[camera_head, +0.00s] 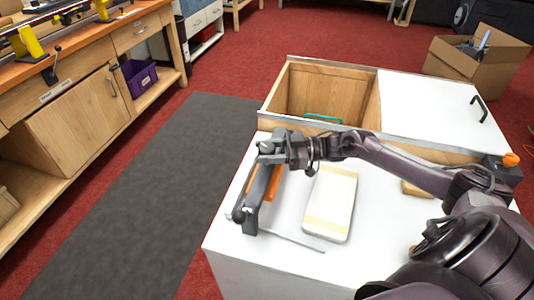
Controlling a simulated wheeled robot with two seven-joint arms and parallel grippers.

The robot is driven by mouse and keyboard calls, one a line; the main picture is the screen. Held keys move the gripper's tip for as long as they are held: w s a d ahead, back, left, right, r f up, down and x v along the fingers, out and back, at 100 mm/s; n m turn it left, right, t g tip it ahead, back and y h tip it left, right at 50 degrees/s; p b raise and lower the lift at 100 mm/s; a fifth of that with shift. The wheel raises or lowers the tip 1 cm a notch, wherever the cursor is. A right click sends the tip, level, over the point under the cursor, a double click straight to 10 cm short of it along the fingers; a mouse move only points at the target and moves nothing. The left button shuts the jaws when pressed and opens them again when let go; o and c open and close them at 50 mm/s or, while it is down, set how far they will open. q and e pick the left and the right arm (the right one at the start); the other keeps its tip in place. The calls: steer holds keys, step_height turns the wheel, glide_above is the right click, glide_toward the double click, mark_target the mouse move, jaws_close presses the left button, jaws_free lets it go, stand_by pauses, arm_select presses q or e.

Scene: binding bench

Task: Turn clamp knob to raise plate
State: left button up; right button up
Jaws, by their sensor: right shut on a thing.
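A dark grey clamp (251,208) with an orange part (273,182) along it stands near the left edge of the white bench top. My right gripper (268,150) is at the clamp's far end, shut on what looks like its knob. The gripper's fingers hide most of the knob. A dark round end (238,216) shows at the clamp's near end. I cannot tell how high the plate sits. My left gripper is out of view.
A pale block with tan bands (331,203) lies right of the clamp on the white top (285,270). A thin rod (300,243) lies in front. Behind is an open wooden bin (335,92) beside a white lid (428,100).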

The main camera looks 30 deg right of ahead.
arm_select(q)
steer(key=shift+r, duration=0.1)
arm_select(e)
steer(key=shift+s+f, duration=0.2)
steer(key=shift+f, duration=0.35)
steer(key=o, duration=0.9)
steer(key=shift+w, duration=0.1)
steer(key=shift+o, duration=0.3)
steer(key=shift+w+r, duration=0.1)
steer(key=shift+r, duration=0.15)
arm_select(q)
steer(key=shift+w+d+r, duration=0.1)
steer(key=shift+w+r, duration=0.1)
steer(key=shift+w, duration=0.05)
arm_select(e)
steer(key=v, duration=0.7)
steer(key=shift+s+d, duration=0.25)
steer(key=shift+d, duration=0.1)
